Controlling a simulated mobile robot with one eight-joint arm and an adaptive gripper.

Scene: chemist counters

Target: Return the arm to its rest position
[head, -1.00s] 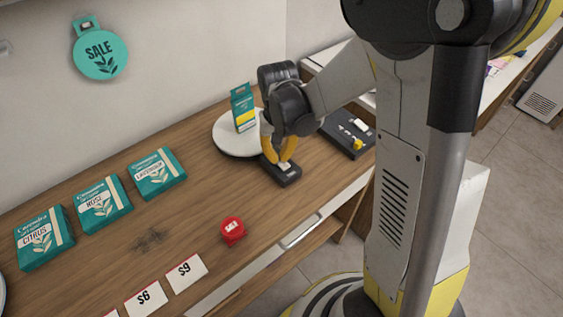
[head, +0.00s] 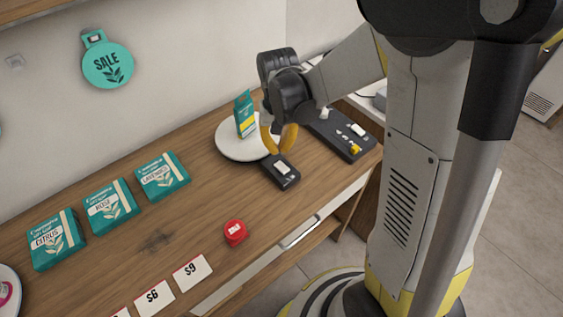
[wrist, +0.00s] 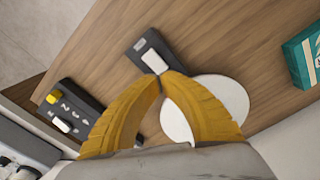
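My gripper (head: 277,150) hangs over the wooden counter (head: 185,215), a little above a small black device with a white key (head: 289,182). Its yellow fingers bow outward and their tips meet, with nothing seen between them. In the wrist view the shut fingertips (wrist: 162,76) overlap the near end of the white key on the black device (wrist: 138,46). My arm runs from the gripper up and right to my column.
A white round plate (head: 228,145) with a teal box (head: 244,115) stands close behind the gripper. A longer black panel (head: 351,147) with a yellow knob lies to the right. A red button (head: 235,232), teal packets (head: 110,205) and price cards (head: 192,272) are on the counter.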

